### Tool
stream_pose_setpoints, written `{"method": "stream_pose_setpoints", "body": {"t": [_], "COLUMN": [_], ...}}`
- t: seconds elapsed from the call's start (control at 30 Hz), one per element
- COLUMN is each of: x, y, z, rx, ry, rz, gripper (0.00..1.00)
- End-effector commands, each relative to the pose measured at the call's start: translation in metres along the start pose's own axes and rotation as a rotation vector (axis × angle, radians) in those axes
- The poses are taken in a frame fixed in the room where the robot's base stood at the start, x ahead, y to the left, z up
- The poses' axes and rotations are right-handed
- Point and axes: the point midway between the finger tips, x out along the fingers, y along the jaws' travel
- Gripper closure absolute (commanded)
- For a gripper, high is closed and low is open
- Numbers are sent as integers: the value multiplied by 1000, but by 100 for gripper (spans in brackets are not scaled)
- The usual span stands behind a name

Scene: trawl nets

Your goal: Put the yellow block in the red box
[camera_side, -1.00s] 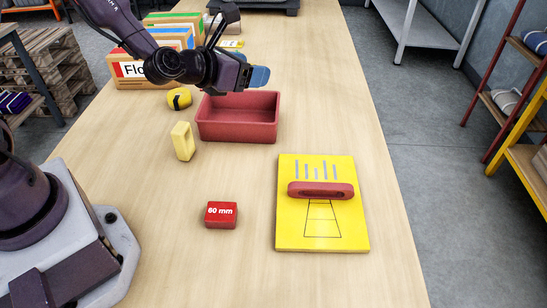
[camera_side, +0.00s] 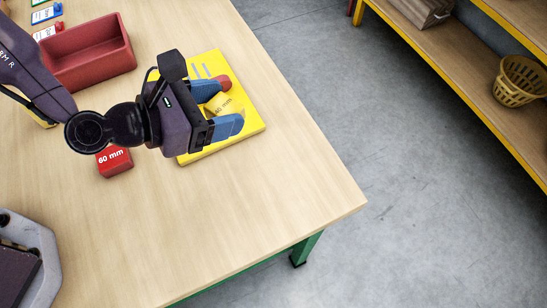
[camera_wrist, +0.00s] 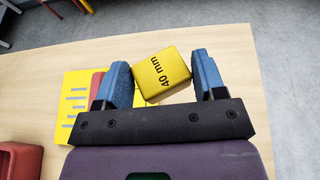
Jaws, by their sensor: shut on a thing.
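A yellow block marked "40 mm" (camera_wrist: 162,74) sits tilted between the blue fingers of my gripper (camera_wrist: 162,80) in the wrist view. In the side view my gripper (camera_side: 222,108) is shut on the yellow block (camera_side: 224,103), over the yellow board; its height above it is hard to tell. The open red box (camera_side: 104,77) stands at the upper left in the side view, apart from my gripper. A corner of the red box (camera_wrist: 22,158) shows at the lower left in the wrist view. Its visible inside looks empty.
The yellow board (camera_side: 245,125) carries a red handle (camera_wrist: 97,82), partly hidden by a finger. A red "60 mm" block (camera_side: 115,163) sits beneath my arm. Small cards (camera_side: 45,14) lie at the far left. The table's right edge is near; its front stretch is clear.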

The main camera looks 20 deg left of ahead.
Motion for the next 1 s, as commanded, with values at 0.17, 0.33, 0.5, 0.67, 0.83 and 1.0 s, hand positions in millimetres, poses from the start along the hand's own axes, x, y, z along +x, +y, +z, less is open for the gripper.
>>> {"method": "stream_pose_setpoints", "body": {"t": [0.17, 0.33, 0.5, 0.67, 0.83, 1.0], "x": [16, 24, 32, 32, 32, 39], "y": [-77, -108, -104, -105, -105, -105], "z": [-19, -28, -21, -21, -21, -39], "rx": [64, 98, 112, 117, 117, 116], "ry": [1, 0, -3, -1, -1, 3], "rz": [-166, -246, -269, -284, -284, -284], "gripper": [60, 60, 60, 60, 60, 60]}}
